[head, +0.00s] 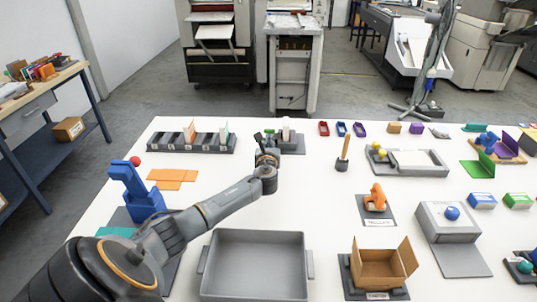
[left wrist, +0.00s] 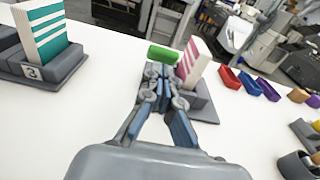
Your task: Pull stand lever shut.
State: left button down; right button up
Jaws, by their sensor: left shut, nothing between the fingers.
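The grey stand (head: 293,148) is at the back middle of the white table and holds a white block with pink stripes (left wrist: 194,62) upright. A green bar (left wrist: 162,54), which looks like the stand's lever, is beside the block's left side; it shows small in the head view (head: 269,132). My left gripper (left wrist: 158,72) is shut and empty, its fingertips just in front of and below the green bar. I cannot tell whether they touch it. The fingers hide the lever's lower part and part of the stand. My right gripper is in neither view.
A dark slotted rack (head: 192,149) with upright booklets stands left of the stand. Small red, blue and purple trays (head: 342,129) lie to its right. A pen holder (head: 342,164) is nearby. A large grey tray (head: 255,266) sits at the front. White table between them is clear.

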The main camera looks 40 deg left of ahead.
pick_arm(q)
jog(key=shift+w+a, duration=0.3)
